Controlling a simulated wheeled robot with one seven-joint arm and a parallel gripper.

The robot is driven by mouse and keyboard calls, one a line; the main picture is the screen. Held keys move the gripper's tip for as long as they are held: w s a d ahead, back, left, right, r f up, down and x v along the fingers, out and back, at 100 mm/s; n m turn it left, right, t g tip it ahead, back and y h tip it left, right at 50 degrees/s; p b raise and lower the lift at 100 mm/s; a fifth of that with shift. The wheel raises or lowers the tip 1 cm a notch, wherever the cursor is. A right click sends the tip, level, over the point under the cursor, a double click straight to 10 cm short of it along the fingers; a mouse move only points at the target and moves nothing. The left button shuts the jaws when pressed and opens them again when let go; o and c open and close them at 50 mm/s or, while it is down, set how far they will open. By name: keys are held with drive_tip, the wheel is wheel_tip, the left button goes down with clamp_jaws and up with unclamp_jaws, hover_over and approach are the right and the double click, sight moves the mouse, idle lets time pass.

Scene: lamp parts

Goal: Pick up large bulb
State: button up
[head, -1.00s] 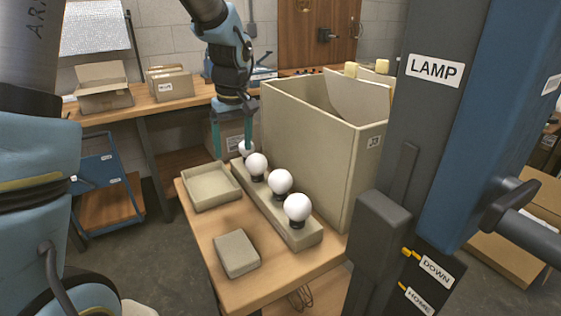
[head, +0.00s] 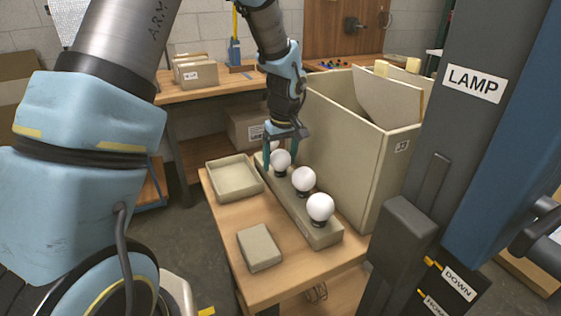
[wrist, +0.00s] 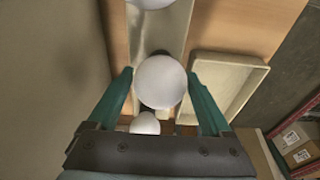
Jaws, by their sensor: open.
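Several round white bulbs stand upright in a row on a long grey-beige holder (head: 325,231). The front bulb (head: 320,207) looks the largest in the head view; behind it are a middle bulb (head: 303,179) and a farther bulb (head: 280,159). A rearmost bulb is mostly hidden by my gripper (head: 282,155). My gripper is open and points down at the far end of the row. In the wrist view, a bulb (wrist: 160,82) shows between the open green fingers, with gaps on both sides. A smaller-looking bulb (wrist: 145,123) shows near the gripper's body.
A tall beige bin (head: 345,130) stands right beside the row. A shallow tray (head: 232,190) lies left of it, and a small box (head: 260,248) sits at the front of the wooden table (head: 285,275). A dark LAMP column (head: 450,150) stands at right.

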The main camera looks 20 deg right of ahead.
sight(279, 167)
drive_tip(key=shift+w+f+p, duration=0.1)
drive_tip(key=shift+f+p, duration=0.2)
drive_tip(key=shift+f, duration=1.25)
drive_tip(key=c, duration=0.9)
